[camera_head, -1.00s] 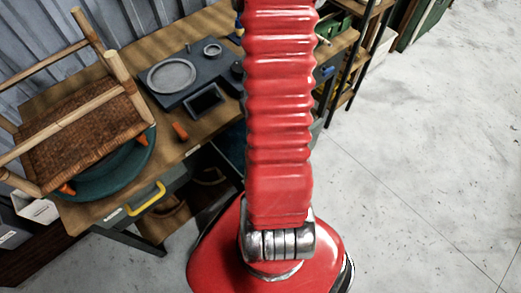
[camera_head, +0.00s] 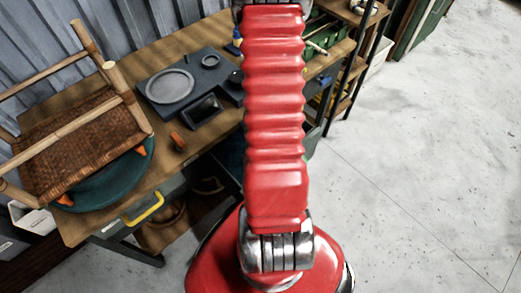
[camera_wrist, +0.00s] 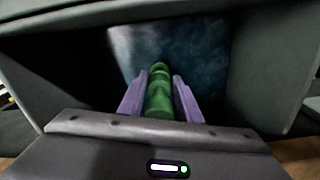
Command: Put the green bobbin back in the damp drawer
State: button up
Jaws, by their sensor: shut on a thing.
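In the wrist view my gripper (camera_wrist: 160,100) has two purple fingers shut on the green bobbin (camera_wrist: 159,92). The bobbin stands lengthwise between them, pointing away from the wrist. Bobbin and fingers are between the dark grey walls of an open drawer (camera_wrist: 270,70), over its mottled blue-grey floor (camera_wrist: 185,50). I cannot tell whether the bobbin touches that floor. In the head view my red arm hides the gripper and the bobbin.
A wooden bench (camera_head: 85,222) holds a woven rattan chair (camera_head: 75,150) on a teal disc (camera_head: 115,180), a dark tray unit (camera_head: 195,85) and an orange item (camera_head: 178,141). A yellow handle (camera_head: 143,208) is on the bench front. The floor at right is clear.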

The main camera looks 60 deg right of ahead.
jog(key=shift+f, duration=2.1)
jog(key=o, duration=1.1)
jog(key=shift+r, duration=6.05)
